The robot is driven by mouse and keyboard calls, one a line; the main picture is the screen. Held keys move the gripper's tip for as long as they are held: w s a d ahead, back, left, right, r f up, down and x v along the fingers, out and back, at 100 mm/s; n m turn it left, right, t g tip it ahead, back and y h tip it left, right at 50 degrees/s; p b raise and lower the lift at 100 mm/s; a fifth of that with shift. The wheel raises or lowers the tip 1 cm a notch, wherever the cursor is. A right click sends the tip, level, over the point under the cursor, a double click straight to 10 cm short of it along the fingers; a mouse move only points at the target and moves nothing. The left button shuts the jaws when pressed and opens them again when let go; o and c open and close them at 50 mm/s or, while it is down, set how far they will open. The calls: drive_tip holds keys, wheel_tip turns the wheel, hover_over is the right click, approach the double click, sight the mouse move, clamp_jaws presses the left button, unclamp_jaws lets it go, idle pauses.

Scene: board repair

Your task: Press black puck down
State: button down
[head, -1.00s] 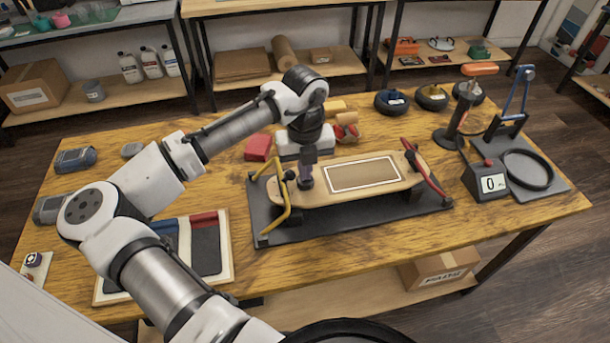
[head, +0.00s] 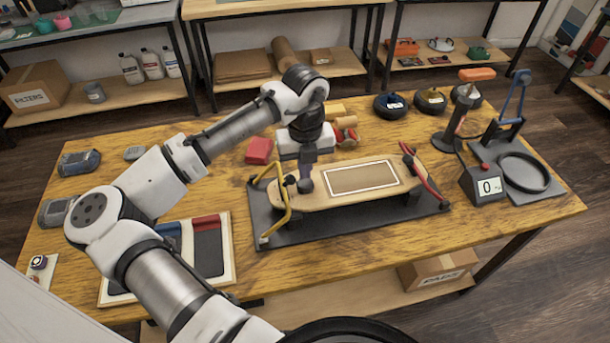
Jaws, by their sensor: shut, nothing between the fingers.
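The wooden skateboard deck (head: 395,180) lies on a dark stand (head: 345,226) in the middle of the table. A pale-outlined panel (head: 362,178) sits on its top. My gripper (head: 306,176) points straight down over the deck's left end, with its fingers shut. A small dark round piece (head: 305,187), probably the black puck, shows right at the fingertips on the deck. The gripper partly hides it, and I cannot tell whether they touch. Another small dark part (head: 290,180) is just left of it.
A yellow clamp arm (head: 284,212) stands close left of the gripper; a red one (head: 425,172) is at the deck's right end. A red block (head: 259,150) lies behind. A scale (head: 484,186) and several dark round items stand at the right. A tray (head: 225,262) is front left.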

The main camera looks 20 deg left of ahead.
sight(305, 183)
wheel_tip(305, 183, up, 6)
drive_tip(key=p, duration=0.4)
drive_tip(key=shift+f, duration=0.1)
drive_tip(key=shift+f, duration=0.1)
idle(0.4)
